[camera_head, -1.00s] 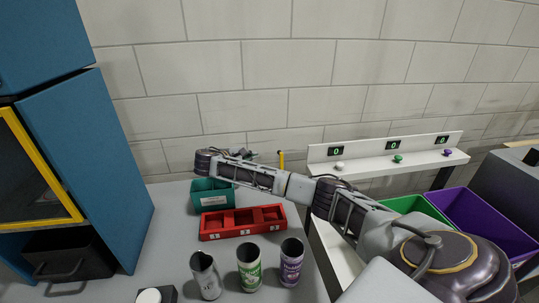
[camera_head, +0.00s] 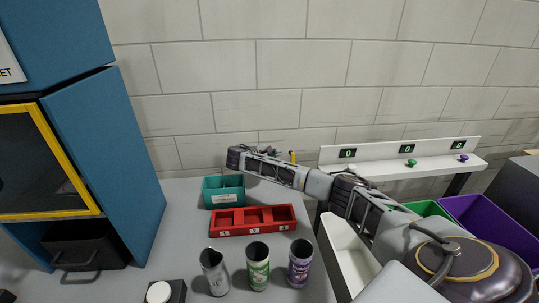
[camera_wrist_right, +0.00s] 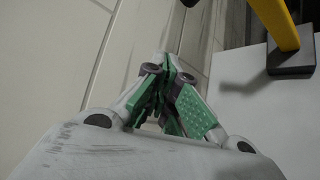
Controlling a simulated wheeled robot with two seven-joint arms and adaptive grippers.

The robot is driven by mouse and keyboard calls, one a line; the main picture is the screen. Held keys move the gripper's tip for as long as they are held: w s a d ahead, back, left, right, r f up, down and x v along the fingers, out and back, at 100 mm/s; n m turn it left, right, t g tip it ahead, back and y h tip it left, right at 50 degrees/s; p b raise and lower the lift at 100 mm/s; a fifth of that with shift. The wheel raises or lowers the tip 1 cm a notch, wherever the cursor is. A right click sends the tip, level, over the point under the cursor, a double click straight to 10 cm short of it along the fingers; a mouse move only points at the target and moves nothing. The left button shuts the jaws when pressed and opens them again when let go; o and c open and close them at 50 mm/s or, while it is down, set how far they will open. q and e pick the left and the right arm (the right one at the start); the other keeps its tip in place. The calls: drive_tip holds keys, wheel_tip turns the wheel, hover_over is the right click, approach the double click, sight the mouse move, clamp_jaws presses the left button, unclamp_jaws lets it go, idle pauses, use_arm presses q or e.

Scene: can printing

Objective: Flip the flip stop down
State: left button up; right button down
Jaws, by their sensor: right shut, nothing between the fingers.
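The yellow flip stop (camera_head: 292,156) stands upright behind the table, near the wall, and shows small in the head view. In the right wrist view, its yellow bar (camera_wrist_right: 276,22) rises from a dark base (camera_wrist_right: 291,61) on a pale surface, at upper right. My right gripper (camera_wrist_right: 172,88) is shut and empty, with green pads on its fingers. It is to the left of the stop and apart from it. In the head view, the right gripper (camera_head: 268,152) is small and partly hidden behind my own arm. My left gripper is not in view.
A teal bin (camera_head: 223,205) and a red tray (camera_head: 247,232) are on the table below my arm. Three cans stand in front, including a green one (camera_head: 258,281). A blue cabinet (camera_head: 108,150) is at left. A white button panel (camera_head: 400,153) is at right.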

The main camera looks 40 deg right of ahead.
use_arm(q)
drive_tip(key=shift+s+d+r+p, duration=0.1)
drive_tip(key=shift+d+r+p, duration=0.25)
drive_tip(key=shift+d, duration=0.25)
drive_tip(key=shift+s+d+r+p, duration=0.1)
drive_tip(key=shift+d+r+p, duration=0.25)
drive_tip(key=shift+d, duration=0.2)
use_arm(e)
drive_tip(key=shift+s+d+r, duration=0.2)
drive_tip(key=shift+s+d, duration=0.05)
drive_tip(key=shift+s, duration=0.3)
drive_tip(key=shift+s+d+r, duration=0.2)
drive_tip(key=shift+s+d, duration=0.1)
drive_tip(key=shift+s, duration=0.25)
drive_tip(key=shift+s+d+r, duration=0.2)
drive_tip(key=shift+s+d, duration=0.05)
drive_tip(key=shift+s, duration=0.3)
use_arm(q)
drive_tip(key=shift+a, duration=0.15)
